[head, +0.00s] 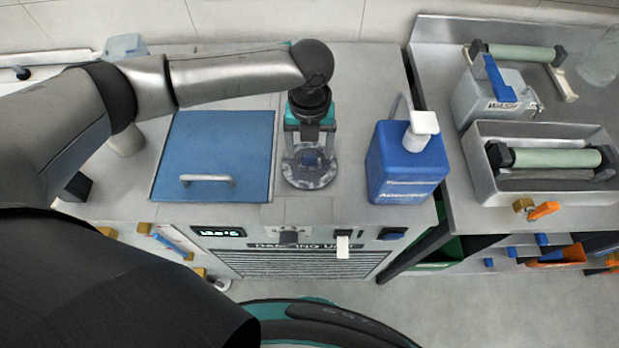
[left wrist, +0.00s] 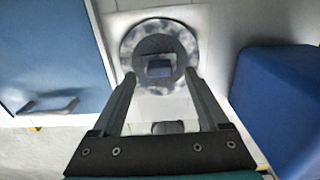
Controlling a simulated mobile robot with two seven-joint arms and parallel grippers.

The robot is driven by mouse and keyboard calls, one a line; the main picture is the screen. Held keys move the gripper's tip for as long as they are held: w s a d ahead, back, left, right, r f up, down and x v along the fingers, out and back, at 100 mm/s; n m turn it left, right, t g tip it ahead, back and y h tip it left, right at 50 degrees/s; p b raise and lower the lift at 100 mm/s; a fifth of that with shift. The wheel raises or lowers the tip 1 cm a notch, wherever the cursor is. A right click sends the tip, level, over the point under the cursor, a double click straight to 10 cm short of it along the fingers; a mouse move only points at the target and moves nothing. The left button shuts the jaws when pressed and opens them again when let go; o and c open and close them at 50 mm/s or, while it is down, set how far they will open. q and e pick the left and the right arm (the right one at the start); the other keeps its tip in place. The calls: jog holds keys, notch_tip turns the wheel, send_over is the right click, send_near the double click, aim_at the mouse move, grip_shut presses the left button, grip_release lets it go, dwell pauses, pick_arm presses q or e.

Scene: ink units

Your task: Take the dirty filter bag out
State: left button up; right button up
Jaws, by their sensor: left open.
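What looks like the dirty filter bag (head: 308,178) is a round piece with a mottled grey-white rim and a dark mesh middle. A small blue block, like a tab, sits at its centre. It is set in the grey cabinet top, and it also shows in the left wrist view (left wrist: 131,48). My left gripper (head: 310,152) points down over it, open, with its two fingers apart on either side of the blue tab in the picture. In the left wrist view the open fingertips (left wrist: 160,74) have nothing between them. Contact cannot be told. My right gripper is not in view.
A blue lid with a metal handle (head: 212,140) lies left of the bag. A blue bottle with a white pump (head: 405,165) stands close on the right. Beyond a gap, a metal tray (head: 545,197) holds a green roller. Switches line the cabinet front.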

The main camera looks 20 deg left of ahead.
aim_at(309, 155)
pick_arm(q)
jog(key=shift+f, duration=1.6)
jog(key=shift+c, duration=0.2)
grip_shut()
